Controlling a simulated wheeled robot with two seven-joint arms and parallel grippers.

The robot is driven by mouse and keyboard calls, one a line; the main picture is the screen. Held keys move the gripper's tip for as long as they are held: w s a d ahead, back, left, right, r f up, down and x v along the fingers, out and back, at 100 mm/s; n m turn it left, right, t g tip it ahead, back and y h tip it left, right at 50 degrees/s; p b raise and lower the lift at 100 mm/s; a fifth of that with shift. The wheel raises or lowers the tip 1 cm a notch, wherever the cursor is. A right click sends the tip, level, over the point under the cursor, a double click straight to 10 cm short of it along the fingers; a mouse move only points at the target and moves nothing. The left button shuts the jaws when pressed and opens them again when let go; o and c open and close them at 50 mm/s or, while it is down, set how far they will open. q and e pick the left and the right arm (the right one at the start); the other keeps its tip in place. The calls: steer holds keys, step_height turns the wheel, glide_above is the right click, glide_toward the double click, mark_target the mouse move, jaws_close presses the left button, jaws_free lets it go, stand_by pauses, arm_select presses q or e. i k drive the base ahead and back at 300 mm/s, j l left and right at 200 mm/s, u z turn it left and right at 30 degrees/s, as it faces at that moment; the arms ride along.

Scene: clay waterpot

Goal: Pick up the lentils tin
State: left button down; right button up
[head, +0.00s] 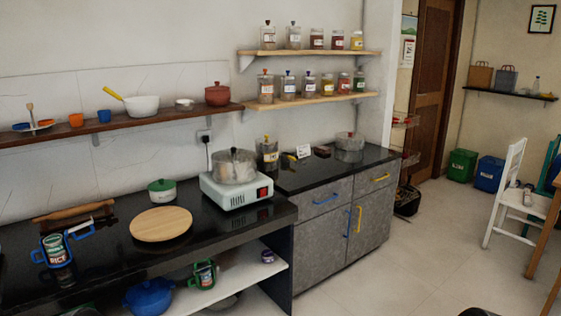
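I cannot read a lentils label on anything here. A labelled tin (56,249) with blue handle-like parts stands on the black counter at the left; its label seems to read something like "RICE". A similar labelled tin with green handle-like parts (203,274) stands on the white shelf under the counter. Neither of my grippers shows in the head view.
A round wooden board (161,224), a green-lidded pot (162,191), a rolling pin (74,211) and a stove (236,191) with a steel pot (234,166) occupy the counter. A blue pot (150,297) sits below. Wall shelves (309,101) hold several jars.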

mark_target(55, 243)
steer(key=u, duration=1.4)
steer(key=i+j+z, duration=0.1)
steer(key=z, duration=0.9)
steer(key=i+j+z, duration=0.15)
steer(key=j+z, duration=0.15)
steer(key=j, duration=0.2)
steer(key=i+j+z, duration=0.15)
steer(key=j+z, duration=0.2)
steer(key=j, duration=0.15)
steer(key=j+z, duration=0.3)
steer(key=j, duration=0.8)
steer(key=i+j, duration=0.1)
steer(key=j, duration=0.5)
steer(key=i+z, duration=0.05)
